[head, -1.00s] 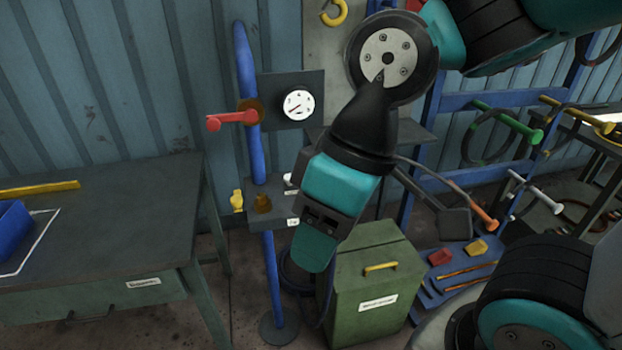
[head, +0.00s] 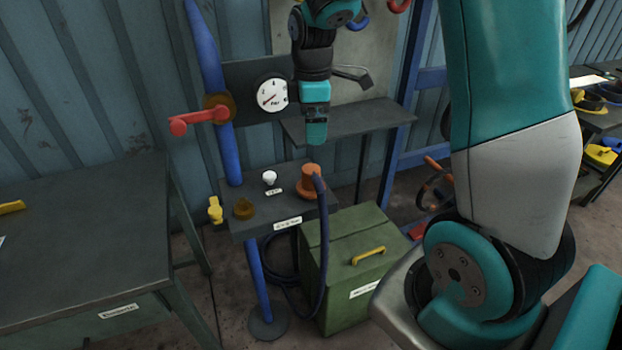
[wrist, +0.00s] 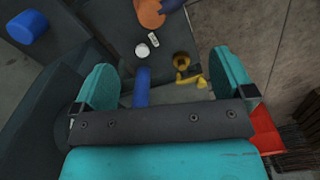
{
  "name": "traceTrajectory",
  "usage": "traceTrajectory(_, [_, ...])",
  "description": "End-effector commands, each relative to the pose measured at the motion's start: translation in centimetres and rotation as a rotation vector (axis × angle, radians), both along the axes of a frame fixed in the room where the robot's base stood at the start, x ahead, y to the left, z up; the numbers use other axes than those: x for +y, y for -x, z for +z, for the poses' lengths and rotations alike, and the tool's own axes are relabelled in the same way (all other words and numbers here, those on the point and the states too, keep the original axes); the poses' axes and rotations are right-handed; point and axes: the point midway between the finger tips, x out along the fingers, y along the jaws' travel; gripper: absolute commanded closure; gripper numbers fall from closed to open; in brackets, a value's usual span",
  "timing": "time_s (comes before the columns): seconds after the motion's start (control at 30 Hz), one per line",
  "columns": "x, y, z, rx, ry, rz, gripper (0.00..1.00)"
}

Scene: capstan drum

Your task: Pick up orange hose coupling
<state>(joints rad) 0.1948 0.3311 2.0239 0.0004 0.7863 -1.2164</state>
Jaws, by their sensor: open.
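The orange hose coupling (head: 311,181) stands upright at the right end of a small dark shelf (head: 262,228), with a dark blue hose (head: 322,240) running down from it. In the wrist view the orange coupling (wrist: 150,12) shows at the top edge, partly cut off, beyond my fingers. My gripper (wrist: 165,88) is open with two teal fingers apart and nothing between them but background. In the head view my gripper (head: 316,140) hangs above and behind the coupling in the picture, apart from it; its fingertips are hard to make out there.
A white knob (head: 269,178), a brass fitting (head: 244,208) and a yellow valve handle (head: 215,210) sit along the shelf. A blue pipe (head: 228,150) with a red lever (head: 198,119) rises at left. A gauge (head: 272,95) and a green box (head: 345,270) are close by.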

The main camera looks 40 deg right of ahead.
Motion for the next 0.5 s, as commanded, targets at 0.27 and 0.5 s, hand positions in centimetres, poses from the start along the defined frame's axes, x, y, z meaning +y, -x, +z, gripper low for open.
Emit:
traceTrajectory(0.27, [0.2, 0.1, -6.0, 0.008, -0.002, 0.007, 0.0])
traceTrajectory(0.5, [0.3, 0.1, -10.4, 0.005, -0.001, 0.008, 0.0])
